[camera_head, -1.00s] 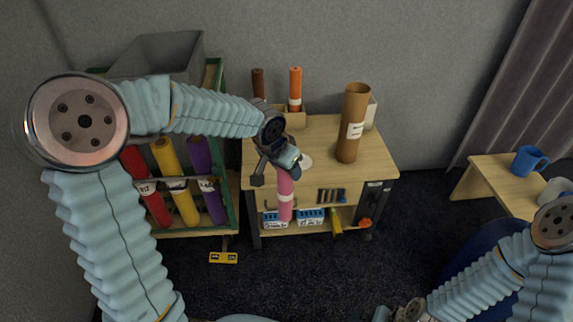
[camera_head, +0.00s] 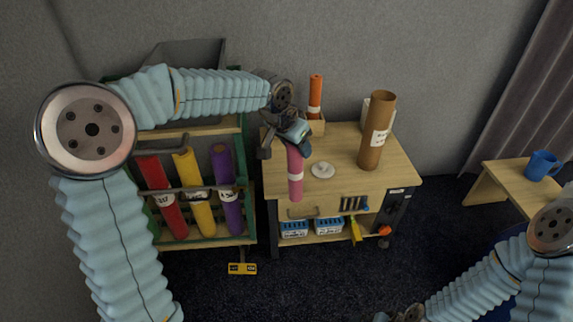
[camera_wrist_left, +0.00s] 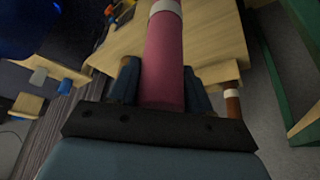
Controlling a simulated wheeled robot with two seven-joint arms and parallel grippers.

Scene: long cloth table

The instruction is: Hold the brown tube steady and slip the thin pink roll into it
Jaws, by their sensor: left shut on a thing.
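The brown tube (camera_head: 378,132) stands upright on the right part of the wooden table top, with a white label on its side. The pink roll (camera_head: 296,178) hangs upright from my left gripper (camera_head: 292,146), which is shut on its upper end. The roll has a white band and is left of the brown tube, apart from it, near the table's front edge. In the left wrist view the pink roll (camera_wrist_left: 165,62) runs away between the two fingers. My right arm shows at the lower right; its gripper (camera_head: 408,314) is only partly in view at the bottom edge.
A white disc (camera_head: 323,170) lies between roll and tube. An orange roll (camera_head: 315,95) stands in a wooden holder behind. A rack (camera_head: 248,200) with red, yellow and purple rolls is at left. A small table (camera_head: 508,186) with a blue mug (camera_head: 542,165) is at right.

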